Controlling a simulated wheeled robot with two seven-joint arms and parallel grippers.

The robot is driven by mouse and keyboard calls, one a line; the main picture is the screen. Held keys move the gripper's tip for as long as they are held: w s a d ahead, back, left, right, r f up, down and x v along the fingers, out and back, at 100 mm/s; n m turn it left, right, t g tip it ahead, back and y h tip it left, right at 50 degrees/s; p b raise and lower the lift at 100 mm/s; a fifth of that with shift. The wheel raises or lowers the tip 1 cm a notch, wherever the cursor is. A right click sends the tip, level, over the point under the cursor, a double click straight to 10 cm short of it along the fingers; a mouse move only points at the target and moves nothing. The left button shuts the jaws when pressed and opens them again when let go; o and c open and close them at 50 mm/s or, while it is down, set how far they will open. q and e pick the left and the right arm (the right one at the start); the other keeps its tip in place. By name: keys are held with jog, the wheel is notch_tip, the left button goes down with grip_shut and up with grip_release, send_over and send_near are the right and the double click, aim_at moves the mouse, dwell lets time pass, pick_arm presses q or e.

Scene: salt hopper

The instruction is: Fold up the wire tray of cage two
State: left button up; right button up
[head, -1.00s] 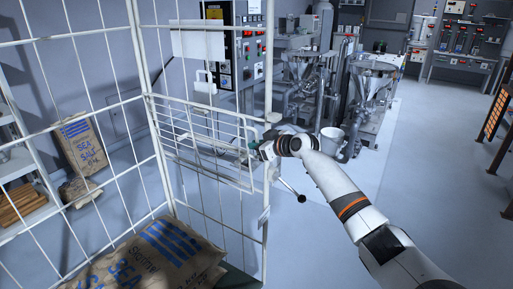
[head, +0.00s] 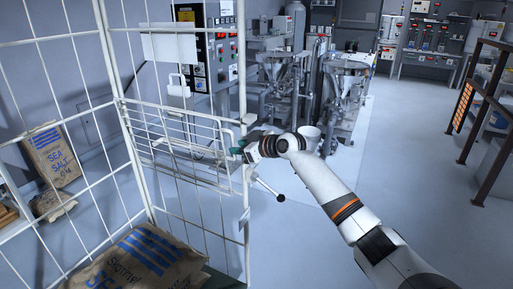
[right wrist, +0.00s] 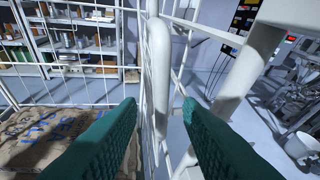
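The wire tray (head: 180,111) is a white wire frame on the side of the white wire cage (head: 107,45). I cannot tell its exact tilt. My right gripper (head: 238,150), with green fingers, is at the tray's right end, by the cage's corner post. In the right wrist view its fingers (right wrist: 160,104) are apart, and a white rounded bar (right wrist: 158,70) shows in the gap between them. I see no clear contact with either finger. The wrist hides part of the tray's end in the head view. My left gripper is not in view.
A sea salt sack (head: 140,260) lies low inside the cage, and another (head: 52,155) leans by the wall at left. A white sheet (head: 183,43) and a control cabinet (head: 215,62) are behind the cage. The floor (head: 400,150) to the right is open.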

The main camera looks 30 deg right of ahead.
jog(key=b+v, duration=0.1)
jog(key=v, duration=0.7)
jog(key=shift+s+d, duration=0.1)
jog(key=shift+s, duration=0.05)
